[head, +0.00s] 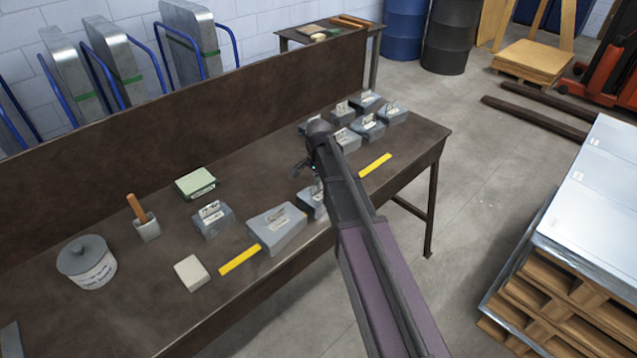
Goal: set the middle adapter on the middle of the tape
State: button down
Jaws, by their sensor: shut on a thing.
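Yellow tape shows on the brown bench as a left stretch (240,260) and a right stretch (375,165), roughly in line. What lies between them is partly hidden by adapters and my arm. My gripper (308,174) is over the bench between the two stretches, shut on a grey adapter (311,203), partly hidden by my arm. I cannot tell if that adapter touches the bench. A larger tapered grey adapter (270,238) with a label and handle sits just left of it, by the left stretch. A smaller grey adapter (212,229) stands further left.
Several grey labelled pieces (369,132) cluster at the bench's far right end. A green-topped box (196,184), a cup with a wooden handle (146,230), a lidded tub (88,263) and a pale block (191,273) stand left. A raised back panel (180,125) edges the bench.

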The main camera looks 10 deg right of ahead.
jog(key=c, duration=0.7)
grip_release()
jog(key=shift+r, duration=0.15)
notch_tip(320, 180, up, 10)
jog(key=p, duration=1)
jog(key=shift+w+a+f+b, duration=0.3)
jog(key=shift+w+a, duration=0.6)
jog(key=shift+a, duration=2.35)
jog(key=shift+w+a+f+b, duration=0.2)
jog(key=shift+w+a, duration=0.75)
jog(key=shift+a, duration=2.3)
jog(key=shift+w+a+f+b, duration=0.3)
jog(key=shift+w+a, duration=0.6)
jog(key=shift+a, duration=2.35)
jog(key=shift+s+d, duration=0.1)
